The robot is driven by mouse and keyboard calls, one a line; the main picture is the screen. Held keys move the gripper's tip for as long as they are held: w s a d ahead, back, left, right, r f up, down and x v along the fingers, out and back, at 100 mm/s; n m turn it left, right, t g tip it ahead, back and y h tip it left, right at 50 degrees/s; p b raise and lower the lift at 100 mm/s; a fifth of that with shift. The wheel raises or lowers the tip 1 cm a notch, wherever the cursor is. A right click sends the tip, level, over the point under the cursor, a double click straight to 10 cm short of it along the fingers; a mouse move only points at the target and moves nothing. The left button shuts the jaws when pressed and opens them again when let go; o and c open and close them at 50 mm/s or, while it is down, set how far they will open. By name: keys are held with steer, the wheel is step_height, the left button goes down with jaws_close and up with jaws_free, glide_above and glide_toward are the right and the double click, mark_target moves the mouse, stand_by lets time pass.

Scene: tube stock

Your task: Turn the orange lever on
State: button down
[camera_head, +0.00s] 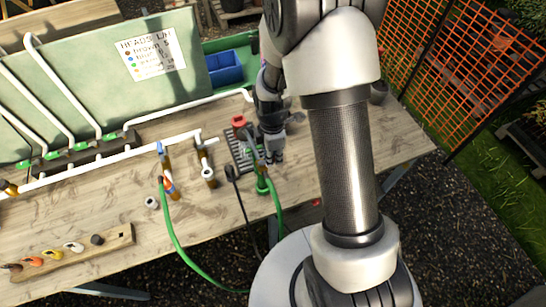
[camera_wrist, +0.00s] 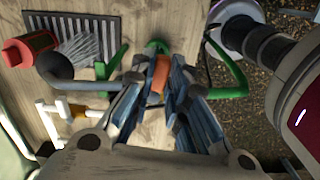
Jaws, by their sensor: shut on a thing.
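The orange lever (camera_wrist: 158,75) shows in the wrist view between the fingers of my gripper (camera_wrist: 160,82). The fingers are shut on it from both sides and hide part of it. A green fitting (camera_wrist: 156,46) is just beyond it, with green hose to the right. In the head view my gripper (camera_head: 273,157) is low over the bench, just above the green fitting (camera_head: 262,185). The lever cannot be made out there, behind my gripper. How far the lever is turned cannot be told.
A dark grate (camera_head: 240,150) and a red-ended part (camera_head: 239,121) are close left of my gripper. White pipes with green levers (camera_head: 82,147) run along the back left. A green hose (camera_head: 185,245) hangs over the front edge. Bare wood (camera_head: 330,150) lies to the right.

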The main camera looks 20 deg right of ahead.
steer(key=shift+w+n, duration=0.15)
steer(key=shift+n, duration=0.45)
steer(key=c, duration=1.6)
jaws_free()
steer(key=shift+o, duration=0.2)
step_height(320, 180, up, 12)
